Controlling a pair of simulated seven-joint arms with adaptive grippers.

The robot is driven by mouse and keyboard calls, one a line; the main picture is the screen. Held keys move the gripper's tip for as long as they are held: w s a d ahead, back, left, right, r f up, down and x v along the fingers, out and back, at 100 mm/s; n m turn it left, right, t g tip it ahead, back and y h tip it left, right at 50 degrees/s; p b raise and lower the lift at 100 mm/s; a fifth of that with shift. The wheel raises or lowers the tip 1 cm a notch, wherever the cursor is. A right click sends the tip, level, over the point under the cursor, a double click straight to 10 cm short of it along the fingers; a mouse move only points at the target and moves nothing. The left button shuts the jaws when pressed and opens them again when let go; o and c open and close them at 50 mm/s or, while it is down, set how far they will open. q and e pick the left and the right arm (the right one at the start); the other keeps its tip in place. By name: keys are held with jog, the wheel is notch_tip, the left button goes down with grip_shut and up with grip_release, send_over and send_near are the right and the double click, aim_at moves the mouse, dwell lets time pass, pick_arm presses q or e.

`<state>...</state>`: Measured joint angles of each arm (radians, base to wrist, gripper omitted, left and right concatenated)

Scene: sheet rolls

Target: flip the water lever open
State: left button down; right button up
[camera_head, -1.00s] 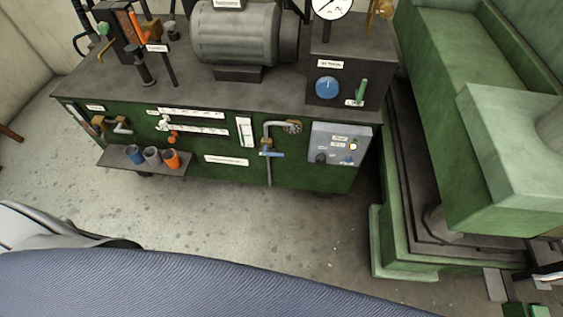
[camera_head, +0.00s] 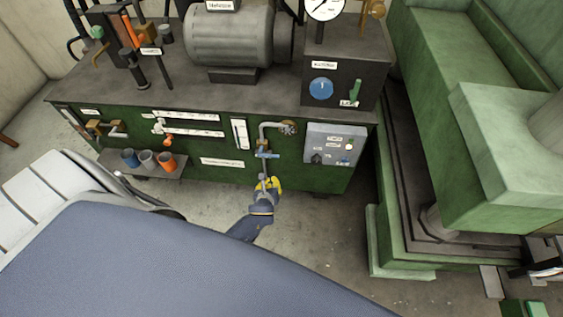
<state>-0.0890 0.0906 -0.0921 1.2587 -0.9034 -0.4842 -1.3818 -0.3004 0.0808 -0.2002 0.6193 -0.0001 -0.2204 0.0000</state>
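A small blue lever (camera_head: 267,155) sits on a bent grey pipe with a brass valve, on the front of the green machine cabinet. The lever lies roughly level, crosswise to the pipe. My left gripper (camera_head: 268,184), with yellow-marked fingers, is just below the lever and in front of the pipe's lower part. It points up toward the lever; a small gap shows between them in the picture. The fingers are too small to tell whether they are open or shut. My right gripper is not in view.
A grey control box (camera_head: 334,144) is right of the pipe. A shelf (camera_head: 181,173) with several cups stands out at left. A motor (camera_head: 230,38) is on the cabinet top (camera_head: 130,98). A large green machine (camera_head: 480,150) stands at right. Bare floor (camera_head: 325,225) lies in front.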

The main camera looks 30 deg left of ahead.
pick_arm(q)
jog(key=shift+w+a+r+m, duration=0.1)
jog(key=shift+r+m, duration=0.1)
jog(key=shift+m, duration=0.65)
jog(key=shift+w+a+r+m, duration=0.1)
jog(key=shift+r+m, duration=0.05)
jog(key=shift+m, duration=0.7)
jog(key=w+a+f, duration=0.1)
jog(key=w+a, duration=0.2)
jog(key=w, duration=0.5)
jog(key=shift+w+a+f, duration=0.15)
jog(key=shift+w+a, duration=0.1)
jog(key=shift+a, duration=0.1)
dwell(0.3)
jog(key=shift+w+d+r, duration=0.1)
jog(key=shift+r, duration=0.1)
jog(key=shift+r, duration=0.1)
dwell(0.4)
